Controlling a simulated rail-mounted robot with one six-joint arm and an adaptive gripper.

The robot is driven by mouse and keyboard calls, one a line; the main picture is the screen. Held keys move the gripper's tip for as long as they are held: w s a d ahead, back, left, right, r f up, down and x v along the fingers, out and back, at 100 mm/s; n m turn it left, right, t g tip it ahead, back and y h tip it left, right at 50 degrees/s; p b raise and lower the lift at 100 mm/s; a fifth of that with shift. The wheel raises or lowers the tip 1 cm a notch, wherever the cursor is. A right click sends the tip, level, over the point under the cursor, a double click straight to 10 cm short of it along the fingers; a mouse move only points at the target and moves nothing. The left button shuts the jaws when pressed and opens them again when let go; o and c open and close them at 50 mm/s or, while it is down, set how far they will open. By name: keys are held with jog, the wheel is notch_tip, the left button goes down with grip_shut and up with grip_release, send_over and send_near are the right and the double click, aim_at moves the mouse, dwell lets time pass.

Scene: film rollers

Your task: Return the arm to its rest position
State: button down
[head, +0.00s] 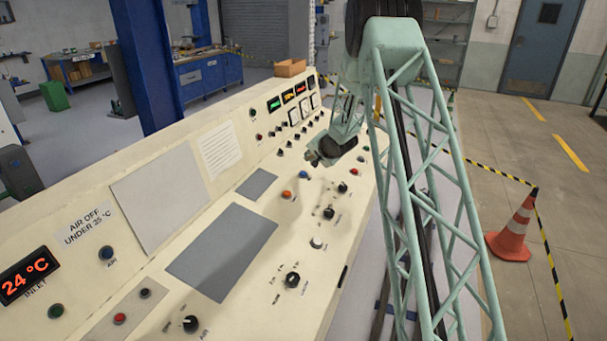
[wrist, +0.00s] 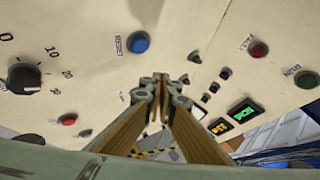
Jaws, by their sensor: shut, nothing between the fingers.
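My gripper (wrist: 160,90) is shut and empty in the wrist view, its two fingertips together in front of the cream control panel. In the head view my green lattice arm reaches over the panel (head: 130,262) from the right, and its wrist end hangs above the panel's far right part. The fingers are too small to make out there. In the wrist view a blue RESET button (wrist: 139,42) is beyond and left of the fingertips, and a black dial (wrist: 24,78) is at the far left.
The panel carries several knobs, buttons and lit displays (head: 288,97). A display reads 24 °C (head: 27,275) at the left. A blue column (head: 146,62) stands behind the panel. A traffic cone (head: 513,230) and striped tape are on the floor at right. The floor further right is clear.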

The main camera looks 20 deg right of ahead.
dwell(0.5)
